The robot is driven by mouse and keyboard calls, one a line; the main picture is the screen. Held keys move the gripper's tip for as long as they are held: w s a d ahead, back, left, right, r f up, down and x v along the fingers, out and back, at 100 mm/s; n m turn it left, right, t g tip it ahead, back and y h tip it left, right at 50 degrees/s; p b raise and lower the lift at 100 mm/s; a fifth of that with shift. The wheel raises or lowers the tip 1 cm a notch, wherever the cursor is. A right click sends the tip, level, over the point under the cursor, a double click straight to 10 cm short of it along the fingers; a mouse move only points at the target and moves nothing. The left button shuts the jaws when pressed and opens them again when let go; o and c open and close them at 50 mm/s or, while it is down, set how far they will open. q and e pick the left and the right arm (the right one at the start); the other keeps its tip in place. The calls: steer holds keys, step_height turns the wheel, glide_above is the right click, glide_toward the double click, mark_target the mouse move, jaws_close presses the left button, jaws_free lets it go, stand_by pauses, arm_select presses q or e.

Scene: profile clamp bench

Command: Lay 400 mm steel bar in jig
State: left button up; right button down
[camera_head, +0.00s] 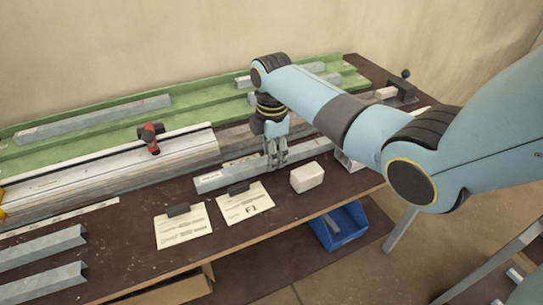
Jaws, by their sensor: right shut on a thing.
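My right gripper (277,160) points down over the bench and is shut on a grey steel bar (220,180). The bar runs slantwise near the middle of the bench, in front of the long profile bed; whether it touches the bench top cannot be told. A long grey profile bed (110,165), which looks like the jig, lies behind and to the left, with a small red clamp (151,138) on it. Its part behind my wrist is partly hidden. A dark clamp with a knob (401,89) stands at the far right. My left gripper is not in view.
Green rails (45,150) with grey bars run along the back. Two paper cards (184,226) with dark clips and a white block (307,177) lie at the front edge. More bars (40,246) lie at left. A blue bin (340,228) sits below the edge.

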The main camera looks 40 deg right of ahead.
steer(key=shift+w+f, duration=0.1)
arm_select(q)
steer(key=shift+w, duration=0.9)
arm_select(e)
steer(key=c, duration=1.4)
jaws_free()
steer(key=shift+f, duration=0.15)
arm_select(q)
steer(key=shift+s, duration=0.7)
arm_select(e)
steer(key=o, duration=0.4)
